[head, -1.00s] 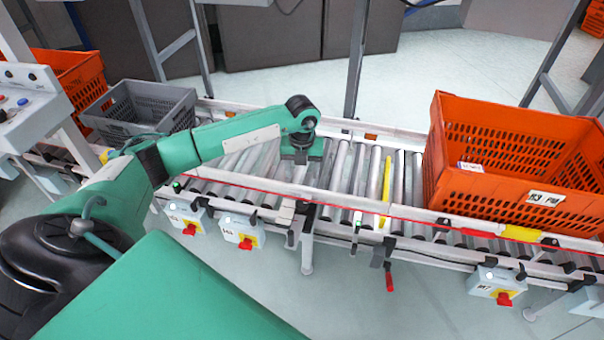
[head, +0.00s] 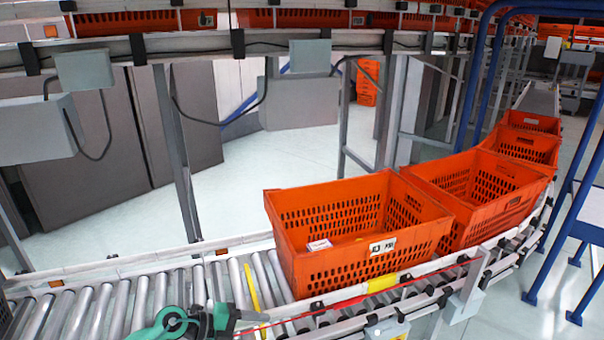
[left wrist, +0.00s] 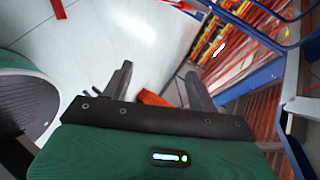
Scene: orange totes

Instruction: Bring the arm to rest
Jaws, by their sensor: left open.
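My left gripper (left wrist: 159,70) shows in the left wrist view with its two dark fingers spread apart and nothing between them. Its fingers stand over a pale floor, and a small orange patch shows behind them. In the head view only a green part of my arm (head: 178,322) shows at the bottom edge, in front of the rollers; the gripper's fingers cannot be made out there. My right gripper is in neither view.
An orange tote (head: 350,228) with a white label stands on the roller conveyor (head: 130,300). More orange totes (head: 475,190) follow along the curve to the right. An upper conveyor (head: 190,43) crosses overhead. Shelving with blue beams (left wrist: 265,82) is near the left gripper.

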